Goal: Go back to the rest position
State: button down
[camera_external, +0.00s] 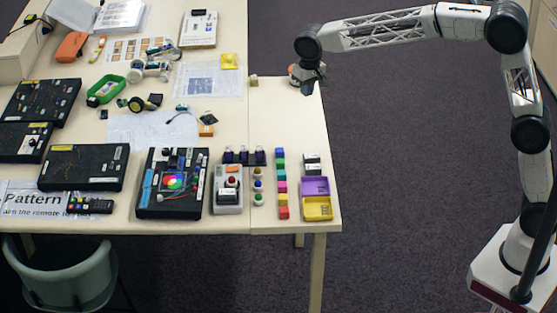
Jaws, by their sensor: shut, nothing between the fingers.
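My gripper (307,88) hangs from the end of my arm above the right side of the table (290,120), near its far right corner. It points down and is shut with nothing in it. It is apart from the objects at the table's front. A small round reddish and white thing shows partly behind the gripper; the wrist hides the rest of it.
Purple (315,186) and yellow (317,208) trays stand at the table's front right, beside a row of coloured blocks (281,185). Black boards (84,167) and electronics fill the left.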

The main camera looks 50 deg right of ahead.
jog(key=s+d+r+n+t, duration=0.1)
jog(key=s+d+r, duration=0.1)
jog(key=s+d, duration=0.85)
jog(key=s+d+r, duration=0.3)
jog(key=s+d, duration=0.7)
jog(key=s, duration=0.2)
jog(key=s+d+f, duration=0.3)
jog(key=s, duration=0.6)
jog(key=s+d+f, duration=0.3)
jog(key=s+d, duration=0.1)
jog(key=s, duration=0.5)
jog(key=s+d+f+n, duration=0.1)
jog(key=s+d+f, duration=0.2)
jog(key=s, duration=0.7)
jog(key=shift+d+f+t, duration=0.2)
jog(key=shift+d+t, duration=0.2)
jog(key=shift+d, duration=0.2)
